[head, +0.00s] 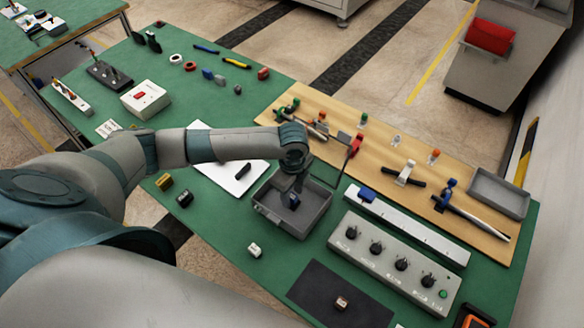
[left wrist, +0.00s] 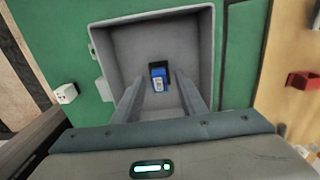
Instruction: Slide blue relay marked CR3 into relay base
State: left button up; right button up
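The blue relay (head: 292,201) lies in the grey bin (head: 312,222) in the middle of the green table. In the left wrist view the relay (left wrist: 158,85) shows a blue body with a pale label and a dark end; the marking is too small to read. My left gripper (head: 294,187) reaches down into the bin from above. Its fingers (left wrist: 159,78) are apart, one on each side of the relay, with a visible gap to it. I cannot pick out the relay base with certainty. My right gripper is not in view.
The bin's walls (left wrist: 205,40) surround the fingers closely. Right of the bin are a grey knob panel (head: 392,265), a pale rail (head: 415,230) with a blue piece, and a wooden board (head: 385,150). A white block (head: 254,250) and dark mat (head: 320,285) are in front.

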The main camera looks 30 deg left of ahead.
aim_at(292, 195)
pick_arm(q)
notch_tip(292, 195, up, 16)
jog(key=b, duration=0.4)
jog(key=shift+c, duration=0.7)
